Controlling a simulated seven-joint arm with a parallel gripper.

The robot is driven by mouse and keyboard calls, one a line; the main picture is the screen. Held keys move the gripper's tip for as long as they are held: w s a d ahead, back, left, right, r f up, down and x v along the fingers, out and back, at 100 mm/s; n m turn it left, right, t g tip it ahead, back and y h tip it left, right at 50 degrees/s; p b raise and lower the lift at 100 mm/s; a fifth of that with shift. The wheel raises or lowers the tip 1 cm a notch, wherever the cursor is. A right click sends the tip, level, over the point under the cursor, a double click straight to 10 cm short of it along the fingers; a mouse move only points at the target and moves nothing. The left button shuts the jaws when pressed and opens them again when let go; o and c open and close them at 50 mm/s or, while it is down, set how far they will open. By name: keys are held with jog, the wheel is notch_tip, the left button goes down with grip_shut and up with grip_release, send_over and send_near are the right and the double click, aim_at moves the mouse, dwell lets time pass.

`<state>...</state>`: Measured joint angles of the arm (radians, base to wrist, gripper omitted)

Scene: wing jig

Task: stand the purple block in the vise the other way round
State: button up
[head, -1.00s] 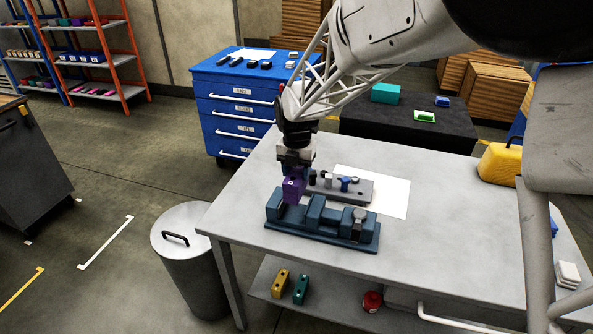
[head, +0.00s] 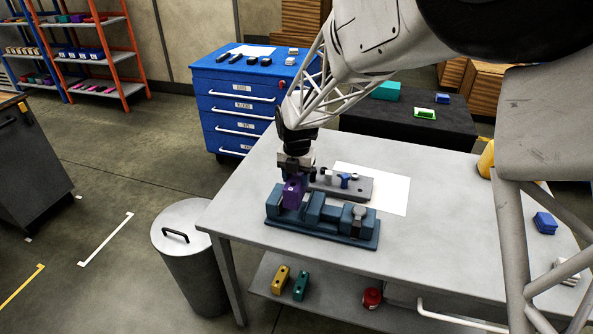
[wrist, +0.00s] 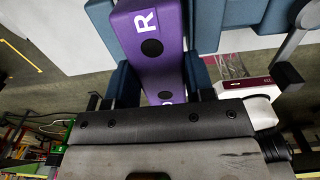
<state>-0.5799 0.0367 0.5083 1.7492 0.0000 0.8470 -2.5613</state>
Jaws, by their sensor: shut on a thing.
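The purple block (head: 292,194) is at the left end of the blue vise (head: 330,232) on the grey table. In the wrist view the block (wrist: 152,50) shows a face with white R letters and dark round holes, and blue vise parts (wrist: 195,75) lie on both sides of it. My gripper (head: 294,178) is above the vise's left end, shut on the block. The block's lower end is hidden, so I cannot tell whether it touches the vise floor.
A grey fixture plate (head: 350,188) with small pegs stands just behind the vise, beside a white sheet (head: 392,188). A yellow block (head: 281,278) and a teal block (head: 300,286) lie on the lower shelf.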

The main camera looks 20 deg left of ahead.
jog(key=shift+f, duration=2.15)
jog(key=shift+f, duration=0.55)
jog(key=o, duration=1.2)
jog(key=shift+r, duration=3.85)
jog(key=shift+d+r, duration=0.1)
